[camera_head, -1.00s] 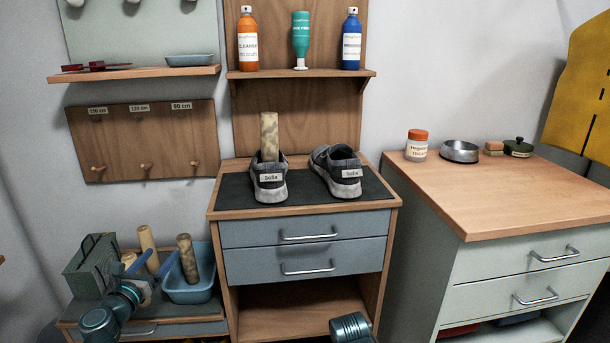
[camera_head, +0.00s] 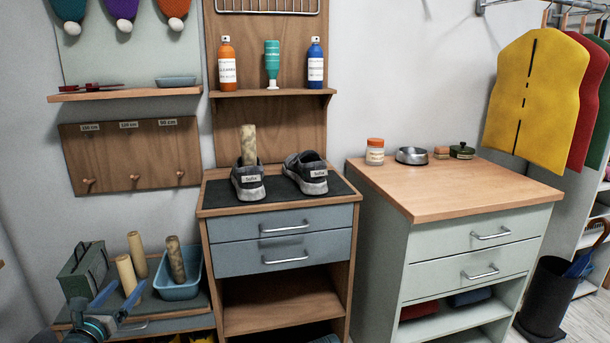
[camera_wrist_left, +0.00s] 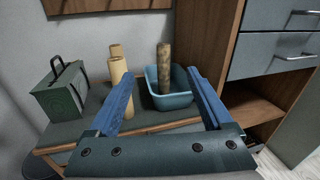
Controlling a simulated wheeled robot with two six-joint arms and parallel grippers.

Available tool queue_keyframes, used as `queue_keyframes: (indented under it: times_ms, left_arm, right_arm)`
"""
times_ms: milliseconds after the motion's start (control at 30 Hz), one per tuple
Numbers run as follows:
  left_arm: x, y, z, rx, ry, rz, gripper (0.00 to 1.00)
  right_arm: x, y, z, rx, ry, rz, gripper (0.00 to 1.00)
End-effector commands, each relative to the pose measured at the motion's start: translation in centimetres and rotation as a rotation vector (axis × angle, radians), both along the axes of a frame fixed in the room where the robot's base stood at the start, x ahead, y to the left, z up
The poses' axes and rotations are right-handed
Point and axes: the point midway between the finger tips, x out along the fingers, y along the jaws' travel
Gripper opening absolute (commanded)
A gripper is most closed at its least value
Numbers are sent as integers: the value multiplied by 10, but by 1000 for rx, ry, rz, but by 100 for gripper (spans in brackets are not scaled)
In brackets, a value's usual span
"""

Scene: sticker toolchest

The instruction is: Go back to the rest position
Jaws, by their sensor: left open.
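My left gripper (camera_head: 113,303) is low at the left of the head view, in front of the low bench. Its two blue fingers are spread with nothing between them; they also show in the left wrist view (camera_wrist_left: 160,95). Beyond the fingers stand two plain tan rollers (camera_head: 126,274) and a blue tub (camera_head: 182,288) with a mottled roller (camera_head: 175,258) in it. The fingers look apart from these.
A green box (camera_head: 84,271) stands on the bench's left. A wooden-topped cabinet (camera_head: 455,185) is to the right. A dark bin (camera_head: 546,300) stands at the far right.

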Motion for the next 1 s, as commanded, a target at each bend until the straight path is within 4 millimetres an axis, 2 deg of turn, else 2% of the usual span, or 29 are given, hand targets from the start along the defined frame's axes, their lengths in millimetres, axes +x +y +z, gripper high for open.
queue_keyframes:
  times_ms: [33,367,567,667,767,867,900,1000]
  left_arm:
    - [0,0,0,0,0,0,84]
    - [13,-48,-11,176,56,-123,84]
    - [21,-96,-25,358,101,-254,84]
    - [24,-129,-35,488,125,-352,84]
    - [23,-169,-49,654,148,-482,84]
    - [15,-223,-69,883,160,-671,84]
    - [8,-247,-80,999,158,-771,84]
    - [-18,-303,-107,1299,129,-1043,84]
  right_arm:
    - [0,0,0,0,0,0,50]
    - [0,0,4,0,0,0,50]
    - [0,0,8,0,0,1,50]
    - [0,0,11,0,0,1,50]
    - [0,0,15,-1,0,1,50]
    - [0,0,21,-1,0,2,50]
    - [0,0,24,-1,0,2,50]
    - [0,0,31,-1,1,3,50]
